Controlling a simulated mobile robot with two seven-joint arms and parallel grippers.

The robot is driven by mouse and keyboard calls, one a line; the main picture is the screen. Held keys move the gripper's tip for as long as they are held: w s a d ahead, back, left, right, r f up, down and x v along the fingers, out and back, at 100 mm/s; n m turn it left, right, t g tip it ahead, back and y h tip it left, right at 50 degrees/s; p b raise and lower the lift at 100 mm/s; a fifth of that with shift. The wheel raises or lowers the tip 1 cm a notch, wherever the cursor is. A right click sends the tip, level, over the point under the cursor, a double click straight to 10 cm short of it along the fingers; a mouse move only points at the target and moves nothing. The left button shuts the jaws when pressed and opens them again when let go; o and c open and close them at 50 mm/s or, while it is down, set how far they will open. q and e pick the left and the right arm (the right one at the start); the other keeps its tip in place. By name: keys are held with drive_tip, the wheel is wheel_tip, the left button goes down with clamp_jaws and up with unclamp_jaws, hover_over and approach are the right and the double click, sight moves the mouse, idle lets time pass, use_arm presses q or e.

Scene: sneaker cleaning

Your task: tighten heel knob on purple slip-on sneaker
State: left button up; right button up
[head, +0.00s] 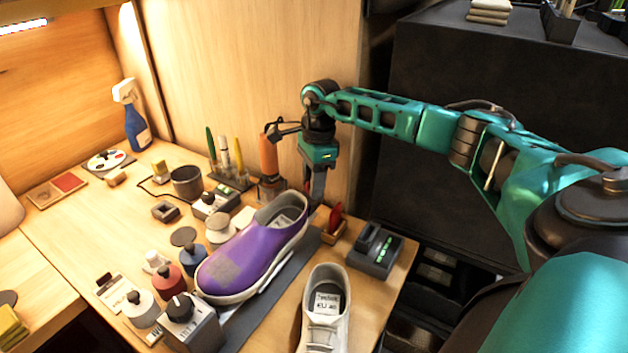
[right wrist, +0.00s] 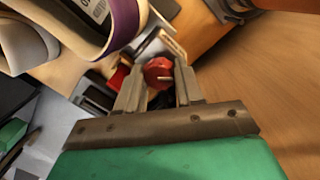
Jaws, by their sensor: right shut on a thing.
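The purple slip-on sneaker (head: 245,250) rests on a dark grey stand strip, toe toward the front left and heel toward the back right. Its purple edge and pale opening also show at the top left of the right wrist view (right wrist: 124,24). My right gripper (head: 316,196) points down just behind the heel. In the right wrist view its two fingers are shut on a red knob (right wrist: 158,70) with a pale mark on its face. The knob is hidden behind the gripper in the head view. My left gripper is not in view.
A pale sneaker (head: 325,305) stands at the front right. A grey device with green lights (head: 375,250) and a small orange tray with a red item (head: 334,222) lie right of the heel. An orange tool (head: 268,155) stands close left of my gripper. Bottles crowd the toe.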

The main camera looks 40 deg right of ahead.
drive_tip(key=shift+w+a+r, duration=0.1)
drive_tip(key=shift+w+a, duration=0.05)
drive_tip(key=shift+a, duration=0.15)
drive_tip(key=shift+m, duration=0.4)
drive_tip(key=shift+r+m+y+p, duration=0.1)
drive_tip(key=shift+m+y+p, duration=0.2)
drive_tip(key=shift+m+p, duration=0.45)
drive_tip(key=shift+m+t, duration=0.3)
drive_tip(key=shift+m, duration=0.75)
